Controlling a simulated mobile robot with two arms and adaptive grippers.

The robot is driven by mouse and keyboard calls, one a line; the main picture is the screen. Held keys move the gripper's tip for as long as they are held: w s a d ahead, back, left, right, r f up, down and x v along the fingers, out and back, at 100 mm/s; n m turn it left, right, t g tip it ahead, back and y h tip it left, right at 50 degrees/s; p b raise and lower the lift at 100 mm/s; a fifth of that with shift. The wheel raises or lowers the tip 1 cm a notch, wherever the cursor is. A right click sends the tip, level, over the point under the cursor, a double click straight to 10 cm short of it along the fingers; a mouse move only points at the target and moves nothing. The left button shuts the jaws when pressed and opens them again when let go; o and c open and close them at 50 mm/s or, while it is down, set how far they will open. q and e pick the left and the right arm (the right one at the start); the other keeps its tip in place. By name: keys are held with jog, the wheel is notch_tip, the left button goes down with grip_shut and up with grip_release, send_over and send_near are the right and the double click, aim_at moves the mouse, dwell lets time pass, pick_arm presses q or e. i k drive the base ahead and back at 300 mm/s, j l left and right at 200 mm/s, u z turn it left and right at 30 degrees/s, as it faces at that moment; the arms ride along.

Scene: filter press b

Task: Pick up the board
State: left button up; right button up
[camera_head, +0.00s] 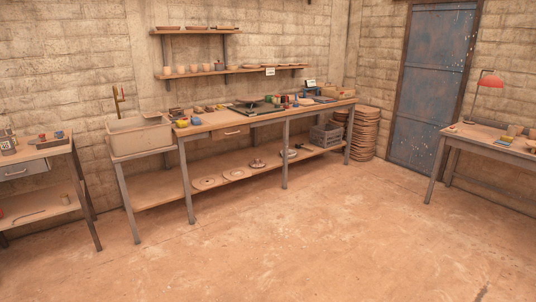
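I cannot tell for sure which thing is the board. A dark flat piece (247,110) lies on the long workbench (262,120) near its middle, with a dark round item on it. Pale round discs (207,183) lie flat on the workbench's lower shelf (163,195). Round, board-like pieces (364,134) are stacked on the floor at the workbench's right end. All of these are several steps away across the floor. Neither of my grippers shows in this view.
A sink (140,137) stands at the workbench's left end. A side table (40,152) is at far left, and a table with a red lamp (491,80) at right. A grey crate (325,134) sits on the lower shelf. A blue door (430,85) is behind. The floor in front is clear.

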aim_at(242, 172)
jog(key=i, duration=3.15)
